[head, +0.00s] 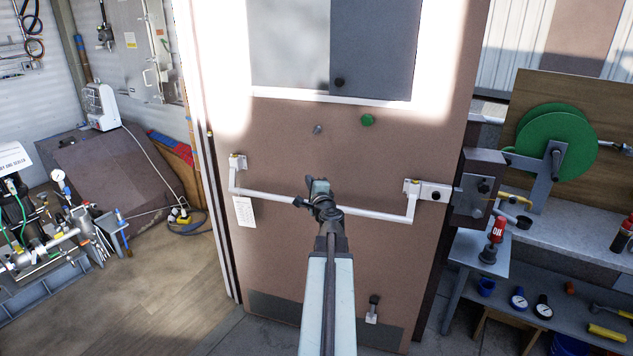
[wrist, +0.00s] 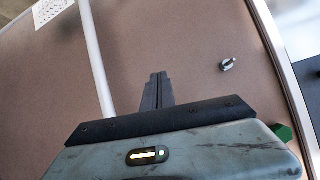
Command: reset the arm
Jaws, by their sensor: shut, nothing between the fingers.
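My arm reaches up from the bottom middle of the head view, with my gripper (head: 318,184) in front of the brown door (head: 290,265). In the wrist view my gripper (wrist: 157,78) has its two dark fingers together, with nothing between them. The white push bar (head: 270,199) crosses the door behind my gripper in the head view. It also runs along the left of the fingers in the wrist view (wrist: 97,60). I cannot tell whether the gripper touches the bar or is just in front of it.
The door carries a green knob (head: 367,120), a small silver lock (head: 318,129) and a hanging paper tag (head: 244,211). A bench (head: 600,235) with a green wheel (head: 556,147) and tools stands at right. Pipework (head: 58,245) stands at left. Wooden floor (head: 165,285) is open at lower left.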

